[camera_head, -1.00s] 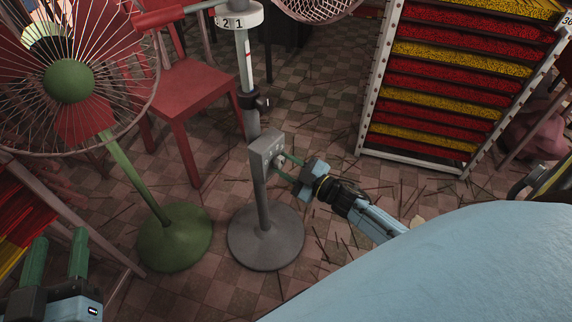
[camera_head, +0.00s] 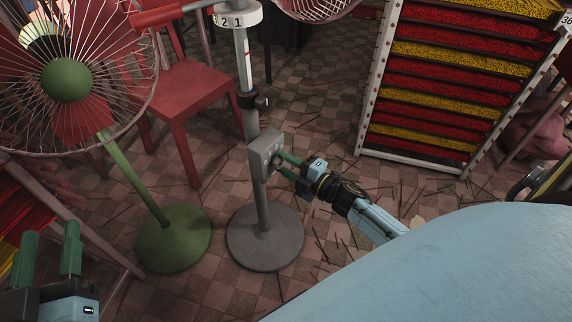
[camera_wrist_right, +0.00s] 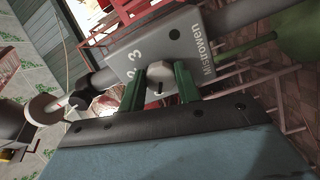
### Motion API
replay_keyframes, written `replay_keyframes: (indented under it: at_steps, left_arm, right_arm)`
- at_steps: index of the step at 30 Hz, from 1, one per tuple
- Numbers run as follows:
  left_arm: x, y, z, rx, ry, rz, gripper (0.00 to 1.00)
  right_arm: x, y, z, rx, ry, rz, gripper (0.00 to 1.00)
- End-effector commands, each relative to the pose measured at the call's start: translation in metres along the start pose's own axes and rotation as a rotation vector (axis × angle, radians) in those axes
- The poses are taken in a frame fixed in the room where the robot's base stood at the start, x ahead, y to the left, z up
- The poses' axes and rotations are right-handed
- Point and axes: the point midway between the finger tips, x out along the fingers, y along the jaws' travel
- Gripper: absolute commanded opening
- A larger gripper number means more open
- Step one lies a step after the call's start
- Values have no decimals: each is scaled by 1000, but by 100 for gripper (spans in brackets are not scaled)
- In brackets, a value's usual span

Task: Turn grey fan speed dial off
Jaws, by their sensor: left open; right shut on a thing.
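The grey fan (camera_head: 264,235) stands upright on a round base in the middle of the head view, with a grey control box (camera_head: 265,149) on its pole. My right gripper (camera_head: 278,163) reaches the box from the right and is shut on the dial. In the right wrist view the dial (camera_wrist_right: 159,72) is a light round knob between the green fingers of my right gripper (camera_wrist_right: 160,82). The box (camera_wrist_right: 130,60) there shows the digits 2 and 3 and the word "Mistrowen"; other markings are hidden. My left gripper (camera_head: 49,250) is open and empty at the lower left.
A green fan (camera_head: 174,237) with a wire cage stands left of the grey fan. A red chair (camera_head: 190,85) is behind them. A rack of red and yellow incense (camera_head: 450,80) stands at the back right. Thin sticks lie on the tiled floor (camera_head: 330,120).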

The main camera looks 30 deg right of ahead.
Motion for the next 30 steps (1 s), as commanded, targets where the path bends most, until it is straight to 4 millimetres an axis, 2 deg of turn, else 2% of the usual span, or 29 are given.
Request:
replay_keyframes:
  at_steps: [18, 19, 23, 24, 30]
  left_arm:
    - [0, 1, -5, -1, 24, 2, 43]
    - [0, 1, -5, -1, 24, 2, 43]
    - [0, 1, -5, -1, 24, 2, 43]
    - [0, 1, -5, -1, 23, 2, 43]
    - [0, 1, -5, -1, 23, 2, 43]
  right_arm:
    - [-1, -1, 1, -46, -2, -3, 10]
    - [-1, -1, 1, -46, -1, -3, 35]
    - [-1, 0, 0, -45, -1, -2, 52]
    - [-1, 0, 0, -44, -1, -2, 55]
    - [0, 0, 0, -43, -1, -1, 55]
